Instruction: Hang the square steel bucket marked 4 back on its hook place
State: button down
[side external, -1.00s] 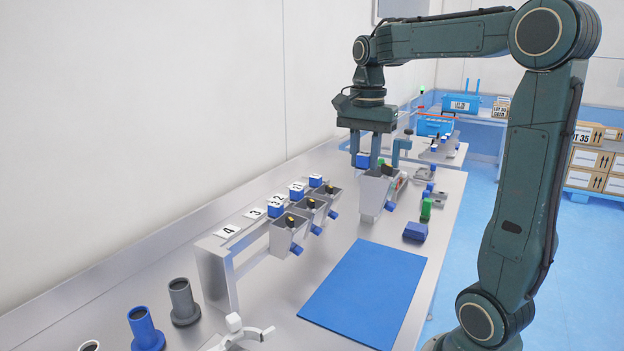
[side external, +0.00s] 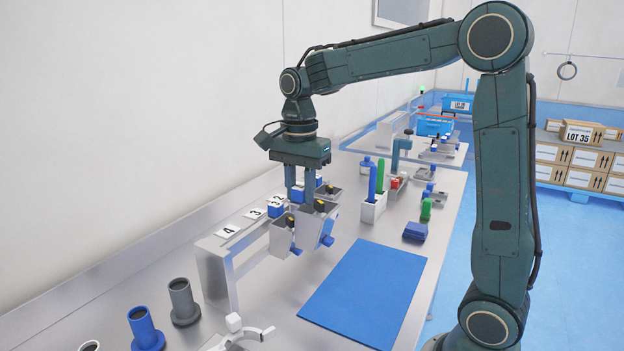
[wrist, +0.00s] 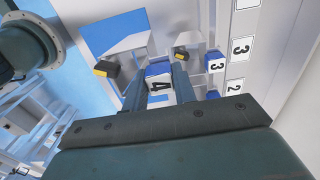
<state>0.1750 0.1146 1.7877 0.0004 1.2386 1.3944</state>
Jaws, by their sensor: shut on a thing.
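The square steel bucket marked 4 (side external: 312,225) hangs from my gripper (side external: 300,192), in the air over the front of the rack among the other buckets. In the wrist view my gripper (wrist: 158,88) is shut on its blue block, and the plate with a 4 (wrist: 160,89) shows between the fingers. The bucket's grey body (wrist: 127,52) lies beyond them. The rack (side external: 212,262) has a label marked 4 (side external: 228,230) at its near end, with no bucket below it. The lower part of the held bucket overlaps other buckets in the side view, so the gap between them is unclear.
A bucket tagged 3 (wrist: 217,65) shows in the wrist view. A white holder (side external: 372,210) with blue and green tools stands right. The blue mat (side external: 362,290) is clear.

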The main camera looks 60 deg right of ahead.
jog(key=w+a+f, duration=0.2)
jog(key=a, duration=0.4)
jog(key=shift+w+f, duration=0.2)
jog(key=shift+f, duration=0.05)
jog(key=shift+w, duration=0.15)
jog(key=w+f, duration=0.4)
jog(key=w, duration=0.2)
jog(key=shift+w+f, duration=0.25)
jog(key=shift+w, duration=0.1)
dwell(1.4)
jog(key=shift+f, duration=0.15)
dwell(0.8)
jog(key=c, duration=1.1)
grip_release()
jog(key=shift+o, duration=0.2)
